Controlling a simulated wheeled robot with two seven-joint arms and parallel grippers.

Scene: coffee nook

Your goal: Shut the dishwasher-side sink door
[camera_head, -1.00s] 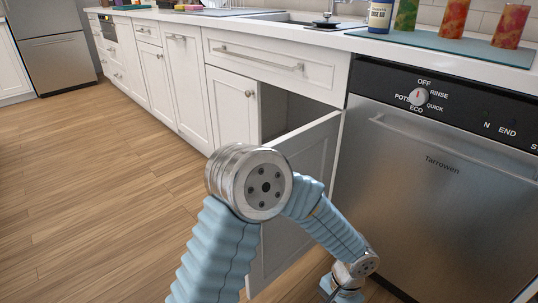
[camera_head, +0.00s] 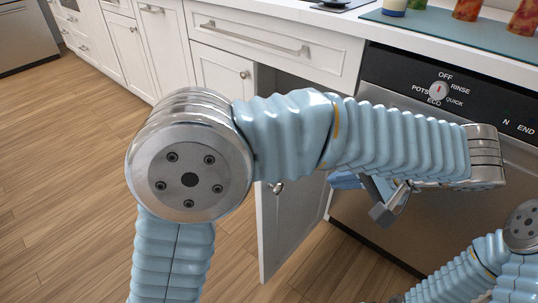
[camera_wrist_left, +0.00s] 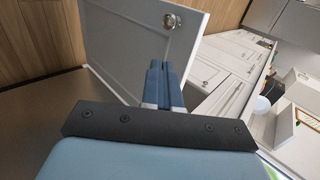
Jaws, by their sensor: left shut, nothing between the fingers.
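The dishwasher-side sink door (camera_head: 292,225) is white with a recessed panel and stands open, swung out from the cabinet beside the dishwasher. Its round knob (camera_head: 277,187) shows just below my forearm, and also in the left wrist view (camera_wrist_left: 172,21). My left gripper (camera_head: 341,181) is at the door's outer, knob-bearing face, its blue fingers shut and empty. In the left wrist view the shut fingers (camera_wrist_left: 160,82) overlap the door panel (camera_wrist_left: 125,45); I cannot tell whether they touch it. My left forearm hides the door's upper part. My right gripper is out of view.
The dishwasher (camera_head: 450,215) is just right of the door, close to my left wrist. The other sink door (camera_head: 222,80) is shut, under a drawer front (camera_head: 270,50). My right arm shows at the lower right. Wooden floor (camera_head: 70,190) is clear on the left.

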